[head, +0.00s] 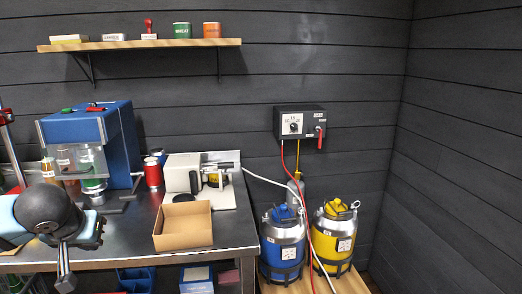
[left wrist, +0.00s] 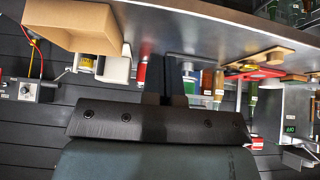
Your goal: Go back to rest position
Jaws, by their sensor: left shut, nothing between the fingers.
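My left gripper (head: 65,283) is at the lower left of the head view, beside the front edge of the steel workbench (head: 100,262). Its dark fingers (left wrist: 165,85) also show in the left wrist view, which is upside down. They are shut, with nothing held. My right gripper is in neither view.
On the bench stand a blue machine (head: 118,135), red cans (head: 153,175), a white device (head: 182,172) and an open cardboard box (head: 183,240). Blue (head: 283,235) and yellow (head: 333,240) kegs stand right of it. A shelf (head: 140,44) and control box (head: 298,123) are on the wall.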

